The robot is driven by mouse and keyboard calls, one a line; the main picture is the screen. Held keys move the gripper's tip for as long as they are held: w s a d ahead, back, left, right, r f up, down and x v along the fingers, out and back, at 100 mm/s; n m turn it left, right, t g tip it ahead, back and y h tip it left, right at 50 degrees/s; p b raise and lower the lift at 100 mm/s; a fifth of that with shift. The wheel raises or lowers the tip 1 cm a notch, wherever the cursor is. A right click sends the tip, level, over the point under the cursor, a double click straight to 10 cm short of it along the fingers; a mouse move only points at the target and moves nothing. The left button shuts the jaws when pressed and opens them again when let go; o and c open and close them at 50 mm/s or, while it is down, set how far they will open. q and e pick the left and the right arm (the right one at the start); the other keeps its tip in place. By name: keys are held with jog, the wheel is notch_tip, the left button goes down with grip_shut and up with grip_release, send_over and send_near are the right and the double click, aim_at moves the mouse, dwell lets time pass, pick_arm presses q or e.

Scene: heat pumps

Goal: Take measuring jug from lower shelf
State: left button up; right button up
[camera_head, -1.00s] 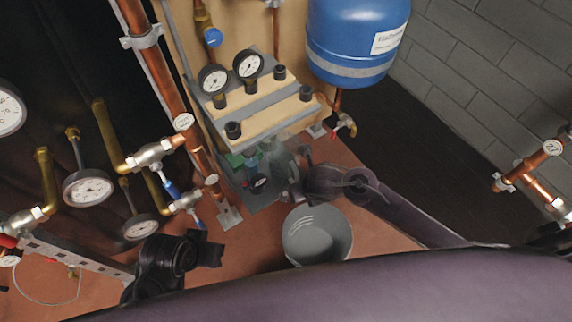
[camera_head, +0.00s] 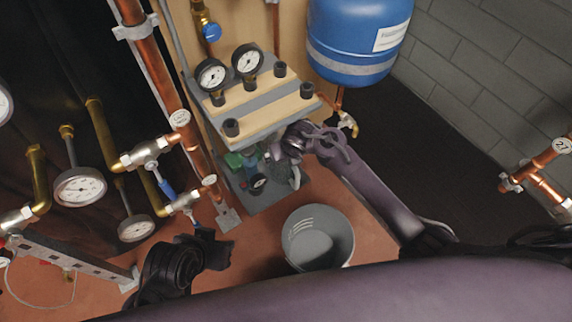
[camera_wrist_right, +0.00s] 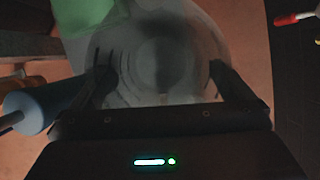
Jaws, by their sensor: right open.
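The clear measuring jug (camera_wrist_right: 157,55) shows in the right wrist view as a see-through round vessel, just ahead of and between the fingers of my right gripper (camera_wrist_right: 162,85). The fingers are open; whether they touch the jug cannot be told. In the head view my right gripper (camera_head: 290,143) reaches in under the upper shelf (camera_head: 262,104), over the lower shelf (camera_head: 262,200). There the jug (camera_head: 277,174) is partly hidden by the gripper and shelf. My left gripper (camera_head: 222,254) is low at the left, away from the shelf; its jaws are unclear.
A green item (camera_head: 234,160) and a blue item (camera_head: 250,166) stand left of the jug. A grey bucket (camera_head: 318,238) is on the floor in front. Gauges (camera_head: 80,186) and copper pipes (camera_head: 165,80) are at the left. A blue tank (camera_head: 358,40) hangs above right.

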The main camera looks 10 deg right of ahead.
jog(key=shift+f, duration=0.3)
jog(key=c, duration=0.7)
jog(key=shift+r, duration=0.1)
